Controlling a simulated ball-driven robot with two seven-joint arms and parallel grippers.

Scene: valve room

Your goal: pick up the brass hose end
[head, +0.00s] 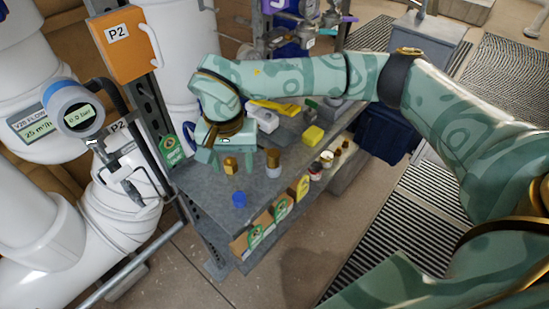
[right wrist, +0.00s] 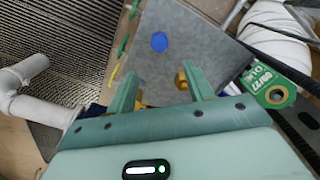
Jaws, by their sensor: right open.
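A small brass fitting (head: 230,166), which looks like the brass hose end, stands on the grey top of the shelf unit. My right gripper (head: 231,168) is open above the shelf top, pointing down, with its two green fingers on either side of that fitting in the head view. In the right wrist view the brass fitting (right wrist: 182,80) shows close to the inner side of the right-hand finger; I cannot tell whether they touch. A second piece with a brass-brown top and white lower part (head: 272,162) stands just right of the gripper. My left gripper is not in view.
A green tag (head: 172,150) and white pipes with a gauge (head: 78,112) are at the left.

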